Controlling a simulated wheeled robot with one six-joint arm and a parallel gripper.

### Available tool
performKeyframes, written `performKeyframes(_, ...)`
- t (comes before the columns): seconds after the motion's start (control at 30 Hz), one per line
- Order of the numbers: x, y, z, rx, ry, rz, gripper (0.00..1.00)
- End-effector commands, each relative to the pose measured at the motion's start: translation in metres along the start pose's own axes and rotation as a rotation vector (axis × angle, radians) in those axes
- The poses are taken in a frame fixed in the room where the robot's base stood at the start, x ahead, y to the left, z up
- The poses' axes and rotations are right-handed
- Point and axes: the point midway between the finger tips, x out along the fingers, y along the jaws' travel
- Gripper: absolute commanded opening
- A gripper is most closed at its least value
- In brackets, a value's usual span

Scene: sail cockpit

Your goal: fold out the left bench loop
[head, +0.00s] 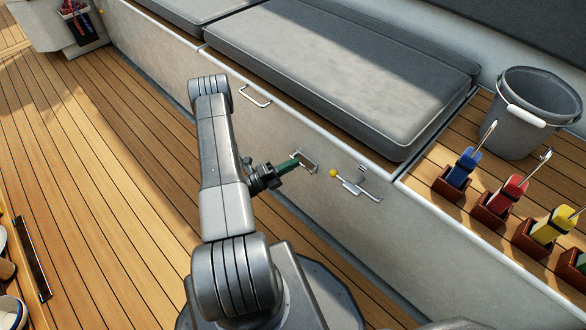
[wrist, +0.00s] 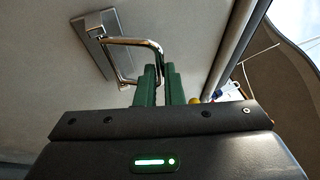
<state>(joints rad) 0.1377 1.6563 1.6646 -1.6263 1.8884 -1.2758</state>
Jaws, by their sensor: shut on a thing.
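The left bench loop (head: 309,166) is a shiny metal loop on a small plate on the bench's front face. In the wrist view the loop (wrist: 128,42) stands out from its grey plate (wrist: 92,30), at an angle to the panel. My gripper (head: 296,161) reaches it from the left in the head view. Its green fingers (wrist: 159,72) are shut on the loop's outer end in the wrist view. The fingers hide part of the loop.
A yellow knob (head: 334,173) with a metal latch (head: 351,186) sits just right of the loop. A pale handle (head: 255,96) is farther left on the bench front. Grey cushions (head: 330,75) lie above. A bucket (head: 525,120) and several holders stand right. The wooden floor (head: 110,190) is open.

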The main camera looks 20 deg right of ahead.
Motion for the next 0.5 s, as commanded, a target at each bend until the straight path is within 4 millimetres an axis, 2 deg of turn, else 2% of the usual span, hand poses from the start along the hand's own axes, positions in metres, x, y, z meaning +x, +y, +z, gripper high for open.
performKeyframes(0.03,-0.003,0.0067,-0.001,0.009,0.0,-0.021,0.0)
performKeyframes(0.5,-0.0059,0.005,-0.0021,0.049,0.002,-0.113,0.0)
